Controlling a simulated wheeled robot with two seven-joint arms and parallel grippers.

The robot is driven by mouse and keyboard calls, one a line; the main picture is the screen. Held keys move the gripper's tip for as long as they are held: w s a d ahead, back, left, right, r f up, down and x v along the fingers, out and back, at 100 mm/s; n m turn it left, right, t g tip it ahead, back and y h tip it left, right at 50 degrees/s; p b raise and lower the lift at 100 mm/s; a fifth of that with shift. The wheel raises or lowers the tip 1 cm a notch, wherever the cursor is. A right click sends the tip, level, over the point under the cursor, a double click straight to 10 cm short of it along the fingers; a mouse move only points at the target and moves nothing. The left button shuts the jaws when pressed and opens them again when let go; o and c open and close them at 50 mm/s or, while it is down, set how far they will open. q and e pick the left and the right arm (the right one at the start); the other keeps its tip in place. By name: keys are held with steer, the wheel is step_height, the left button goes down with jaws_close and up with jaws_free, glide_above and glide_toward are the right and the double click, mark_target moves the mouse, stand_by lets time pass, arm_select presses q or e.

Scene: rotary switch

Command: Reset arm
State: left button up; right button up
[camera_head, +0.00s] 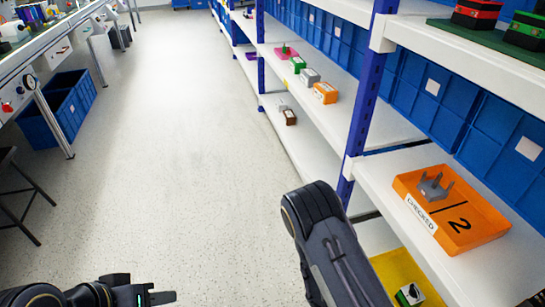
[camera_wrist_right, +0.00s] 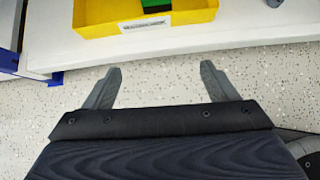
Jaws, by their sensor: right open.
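My left gripper (camera_head: 150,296) is at the bottom left of the head view, low over the floor and apart from the shelves. Its finger gap is not clear there. My right arm (camera_head: 325,240) reaches in from the bottom, in front of the shelf rack; its gripper is outside the head view. In the right wrist view my right gripper (camera_wrist_right: 160,68) is open, with nothing between its two grey fingers. Speckled floor shows between the fingers, and a shelf edge lies beyond their tips.
An orange tray (camera_head: 405,184) marked "CHECKED" and "2" holds a grey part (camera_head: 434,187). A yellow bin (camera_wrist_right: 98,25) is on a lower shelf. A blue post (camera_head: 366,100) stands beside my right arm. The aisle floor (camera_head: 190,150) is clear; a workbench (camera_head: 65,38) stands left.

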steer(key=s+r+m+g+y, duration=0.35)
steer(key=r+m+y, duration=0.25)
steer(key=r+m, duration=1.1)
steer(key=s+a+r+m+t+y, duration=0.3)
steer(key=s+r, duration=0.2)
steer(key=r, duration=0.4)
steer(key=s+a+r+m+t+y, duration=0.25)
steer(key=s+r+t, duration=0.2)
steer(key=r, duration=0.55)
step_height(320, 180, up, 32)
steer(key=p, duration=3.2)
steer(key=shift+r+g+y+p, duration=0.15)
steer(key=shift+g+y+p, duration=0.25)
steer(key=shift+y, duration=0.05)
steer(key=shift+w+d, duration=0.1)
steer(key=shift+d, duration=0.05)
steer(key=shift+c, duration=0.4)
